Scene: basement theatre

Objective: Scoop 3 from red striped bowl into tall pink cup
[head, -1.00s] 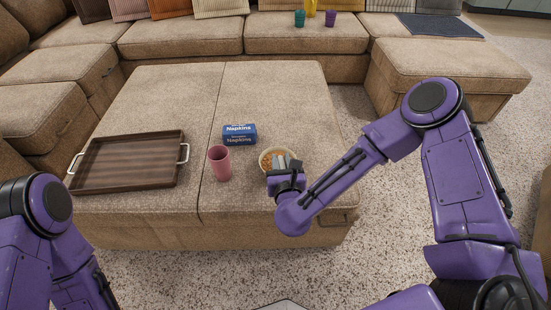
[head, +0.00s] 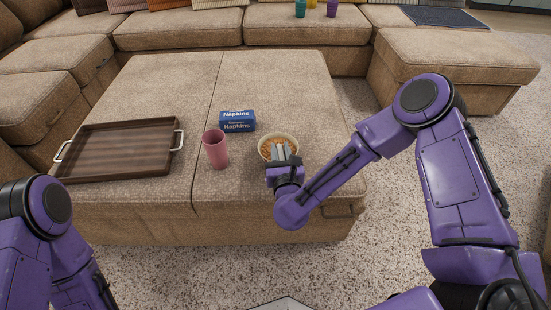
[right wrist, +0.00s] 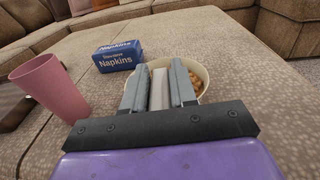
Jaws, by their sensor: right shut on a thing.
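The pale bowl (head: 260,152) stands on the large beige ottoman and holds small orange-brown pieces (right wrist: 196,83). No red stripes can be made out on it. The pink cup (head: 216,150) stands upright left of the bowl; it also shows in the right wrist view (right wrist: 50,86). My right gripper (head: 283,152) reaches over the bowl's near side. Its grey fingers are shut on a pale, narrow thing (right wrist: 159,90), perhaps a scoop handle. Its far end is hidden, so I cannot tell whether it carries any pieces. My left gripper is out of view.
A blue napkin box (head: 237,121) lies behind the cup and bowl. A dark wooden tray (head: 120,152) with pale handles lies at the left. The ottoman (head: 180,80) is clear towards the back. A sofa with cushions and small coloured cups (head: 300,9) stands beyond.

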